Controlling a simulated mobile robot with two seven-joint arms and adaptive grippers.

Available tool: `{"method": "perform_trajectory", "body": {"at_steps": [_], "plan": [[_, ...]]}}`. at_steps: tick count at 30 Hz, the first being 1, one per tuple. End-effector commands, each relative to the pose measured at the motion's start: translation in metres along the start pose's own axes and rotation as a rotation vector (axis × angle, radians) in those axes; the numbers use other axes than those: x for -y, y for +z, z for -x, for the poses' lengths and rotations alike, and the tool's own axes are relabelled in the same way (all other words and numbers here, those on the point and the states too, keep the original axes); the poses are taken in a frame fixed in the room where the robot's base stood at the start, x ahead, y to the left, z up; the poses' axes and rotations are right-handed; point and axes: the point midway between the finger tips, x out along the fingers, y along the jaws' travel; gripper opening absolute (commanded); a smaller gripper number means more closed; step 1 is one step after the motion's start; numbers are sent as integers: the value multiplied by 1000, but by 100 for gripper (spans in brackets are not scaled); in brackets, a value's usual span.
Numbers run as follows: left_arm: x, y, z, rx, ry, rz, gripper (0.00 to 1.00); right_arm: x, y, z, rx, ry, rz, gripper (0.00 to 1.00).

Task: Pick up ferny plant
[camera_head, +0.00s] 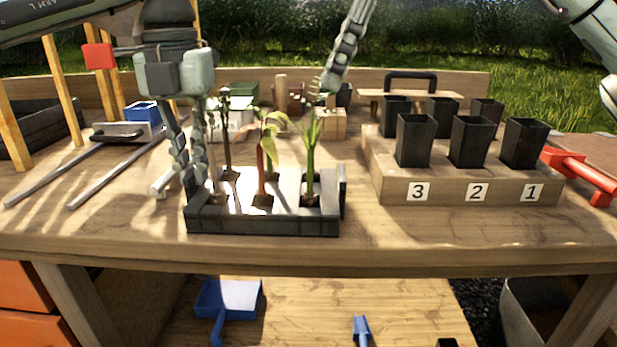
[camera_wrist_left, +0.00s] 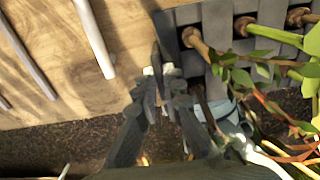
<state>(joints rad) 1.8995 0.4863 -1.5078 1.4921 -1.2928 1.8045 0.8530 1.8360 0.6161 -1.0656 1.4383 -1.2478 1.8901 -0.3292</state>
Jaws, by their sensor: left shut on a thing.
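A dark grey plant tray (camera_head: 262,222) stands near the table's front edge, holding several small plants. They include a red-stemmed leafy plant (camera_head: 262,160), a green-stemmed plant (camera_head: 311,160) and a dark-stemmed plant (camera_head: 226,130). I cannot tell surely which one is ferny. In the left wrist view, stems and small leaves (camera_wrist_left: 262,72) lie right of the fingers. My left gripper (camera_head: 178,185) is low at the tray's left end; its fingertips (camera_wrist_left: 160,72) seem closed on the tray's thin end wall, beside the plants. Only one finger of my right gripper (camera_head: 338,75) shows, above the tray's right side.
A wooden stand (camera_head: 400,190) numbered 3, 2, 1 with several black pots is to the right. A red-handled tool (camera_head: 580,172) lies beyond it. Metal rods (camera_head: 85,172) and a blue box (camera_head: 142,111) are at the left. Bare tabletop lies in front of the stand.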

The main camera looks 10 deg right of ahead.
Motion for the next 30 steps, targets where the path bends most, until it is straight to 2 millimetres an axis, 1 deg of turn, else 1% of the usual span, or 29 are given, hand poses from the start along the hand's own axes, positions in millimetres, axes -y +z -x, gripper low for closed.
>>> {"method": "perform_trajectory", "body": {"at_steps": [3, 10, 17, 22, 25, 30], "plan": [[0, 0, 0, 0, 0, 0, 0, 0, -3, -15, 15, -3, -13, 31], [0, 0, 0, 0, 0, 0, 0, 0, -2, -53, 16, -3, -11, 31], [0, 0, 0, 0, 0, 0, 0, 0, -4, -70, 15, -4, -11, 31], [0, 0, 0, 0, 0, 0, 0, 0, -11, -95, 14, -2, -11, 31], [0, 0, 0, 0, 0, 0, 0, 1, -11, -109, 14, -3, -11, 31], [0, 0, 0, 0, 0, 0, 0, 1, -10, -117, 16, -4, -11, 31]]}}
